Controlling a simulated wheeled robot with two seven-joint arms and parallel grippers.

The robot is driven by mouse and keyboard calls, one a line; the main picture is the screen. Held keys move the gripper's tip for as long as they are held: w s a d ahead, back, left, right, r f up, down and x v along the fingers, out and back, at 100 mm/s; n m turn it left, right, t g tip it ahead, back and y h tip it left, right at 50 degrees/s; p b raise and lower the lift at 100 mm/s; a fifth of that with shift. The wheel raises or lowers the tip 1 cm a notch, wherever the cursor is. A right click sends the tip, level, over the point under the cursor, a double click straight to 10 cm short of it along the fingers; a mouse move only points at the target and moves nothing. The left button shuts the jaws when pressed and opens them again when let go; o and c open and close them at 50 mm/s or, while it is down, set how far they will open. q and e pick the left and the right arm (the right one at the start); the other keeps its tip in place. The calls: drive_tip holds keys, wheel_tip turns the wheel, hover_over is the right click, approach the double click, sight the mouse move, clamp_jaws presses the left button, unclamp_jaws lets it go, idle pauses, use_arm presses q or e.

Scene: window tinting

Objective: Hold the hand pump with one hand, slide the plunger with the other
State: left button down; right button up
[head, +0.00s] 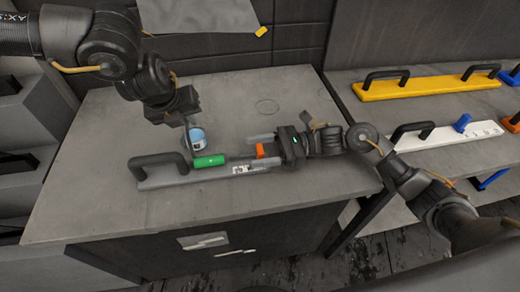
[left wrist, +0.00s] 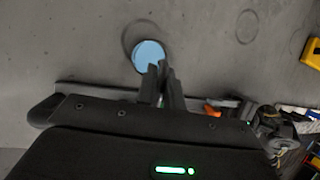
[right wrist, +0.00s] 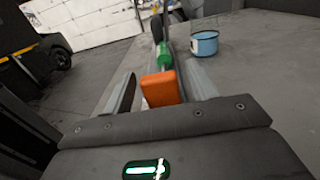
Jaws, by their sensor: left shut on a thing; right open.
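The hand pump is a long grey bar (head: 165,181) with a black handle (head: 157,160) at its left end, lying on the table. A green cylinder (head: 210,161) sits along it, and an orange block (head: 260,151) is further right. My left gripper (head: 188,151) reaches down from above and is shut at the left end of the green cylinder. Its fingers (left wrist: 160,85) mostly hide what they grip. My right gripper (head: 262,150) is open, with one finger on each side of the orange block. In the right wrist view the orange block (right wrist: 161,89) stands between its fingers.
A blue cup (head: 196,138) stands behind the green cylinder, close to my left gripper; it also shows in the left wrist view (left wrist: 149,54). The right table holds a yellow bar (head: 430,87) and a white bar (head: 450,135) with handles. The grey table's front left is clear.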

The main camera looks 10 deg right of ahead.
sight(248, 161)
clamp_jaws()
drive_tip(key=shift+a, duration=1.7)
unclamp_jaws()
drive_tip(key=shift+d, duration=0.1)
drive_tip(key=shift+d, duration=0.1)
drive_tip(key=d, duration=1.1)
drive_tip(key=shift+d, duration=0.4)
drive_tip(key=shift+c, duration=0.2)
